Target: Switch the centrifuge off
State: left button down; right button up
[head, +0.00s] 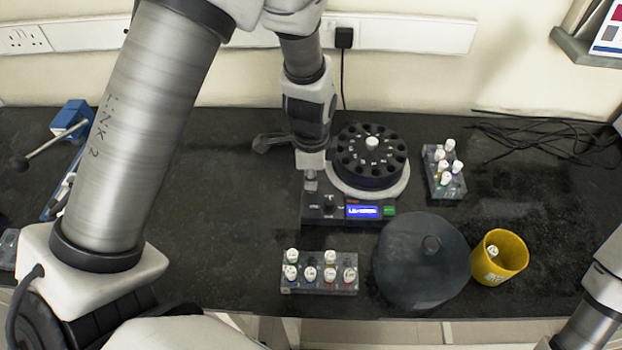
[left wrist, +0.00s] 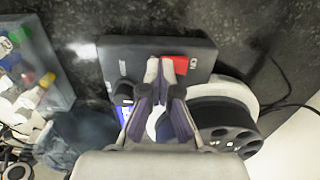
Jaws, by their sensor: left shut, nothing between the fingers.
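The centrifuge (head: 316,212) stands on the dark bench, with its black rotor (head: 371,158) uncovered. Its blue display (head: 362,211) is lit, with a green patch (head: 389,211) to the right and a dark knob (head: 329,206) to the left. My left gripper (head: 311,183) is shut and empty over the left part of the base. In the left wrist view, the gripper's fingertips (left wrist: 164,62) are at a red switch (left wrist: 180,64) on the base and partly cover it. I cannot tell whether they touch it. My right gripper is out of view.
A tube rack (head: 320,287) stands in front, and another (head: 432,178) at the right. A dark round lid (head: 420,280) lies in front of the centrifuge, beside a yellow cup (head: 507,251). Cables lie at the back right. The bench left of the centrifuge is mostly clear.

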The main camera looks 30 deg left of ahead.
pick_arm(q)
notch_tip(320, 180, up, 5)
jog(key=p, duration=0.4)
jog(key=shift+p, duration=0.35)
jog(key=shift+f, duration=0.1)
